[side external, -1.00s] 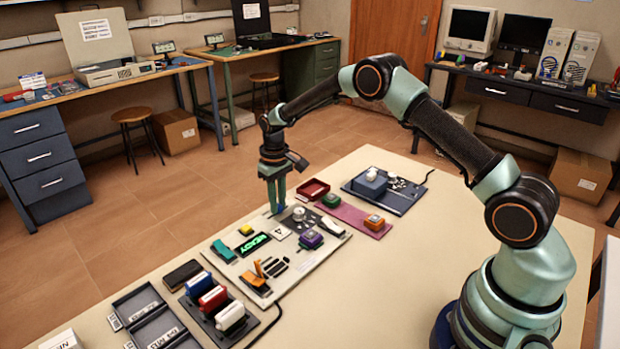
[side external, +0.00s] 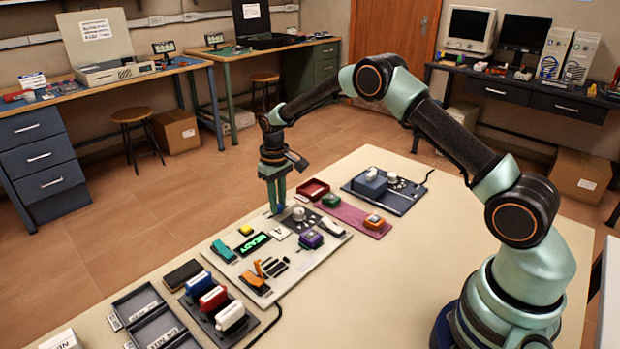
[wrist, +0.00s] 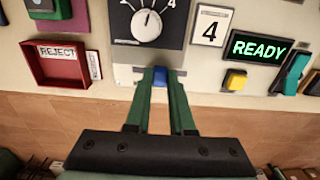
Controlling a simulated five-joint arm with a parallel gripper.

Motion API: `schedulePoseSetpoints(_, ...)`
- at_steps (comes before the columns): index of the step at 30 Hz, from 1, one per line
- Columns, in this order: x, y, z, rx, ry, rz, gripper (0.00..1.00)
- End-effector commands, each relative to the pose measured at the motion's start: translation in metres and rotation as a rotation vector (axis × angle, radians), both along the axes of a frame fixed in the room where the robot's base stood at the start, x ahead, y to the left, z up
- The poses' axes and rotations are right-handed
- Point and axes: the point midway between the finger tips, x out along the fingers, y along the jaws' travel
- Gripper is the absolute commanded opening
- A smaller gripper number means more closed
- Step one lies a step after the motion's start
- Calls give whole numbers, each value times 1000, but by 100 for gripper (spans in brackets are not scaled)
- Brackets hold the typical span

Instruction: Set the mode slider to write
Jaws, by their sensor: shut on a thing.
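The mode slider's blue knob (wrist: 160,77) shows in the wrist view at the near edge of the light panel, below the dial. My gripper (wrist: 160,80) has its two green fingers on either side of the knob and is shut on it. In the side view my gripper (side external: 276,210) points down at the panel's far edge. The light panel (side external: 314,254) lies on the table. The fingers hide part of the slider's track, and I cannot read its markings or tell which mode it points to.
In the wrist view, a dial (wrist: 146,25) sits just beyond the slider, with a red tray (wrist: 84,82) marked REJECT to the left. A "4" card (wrist: 211,27), a green READY display (wrist: 258,47), a yellow button (wrist: 235,80) and a teal lever (wrist: 292,72) are to the right.

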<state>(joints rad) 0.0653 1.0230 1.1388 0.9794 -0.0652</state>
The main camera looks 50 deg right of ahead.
Motion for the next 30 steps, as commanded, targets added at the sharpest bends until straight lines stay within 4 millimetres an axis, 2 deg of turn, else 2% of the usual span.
schedulePoseSetpoints(7,0,-3,1,0,2,-1,0)
schedulePoseSetpoints(14,0,-29,0,0,2,-2,0)
schedulePoseSetpoints(21,0,-31,1,0,1,-3,0)
schedulePoseSetpoints(22,0,-31,1,0,0,-3,33)
schedulePoseSetpoints(24,0,-31,1,0,0,-3,52)
schedulePoseSetpoints(30,0,-30,1,0,0,-1,52)
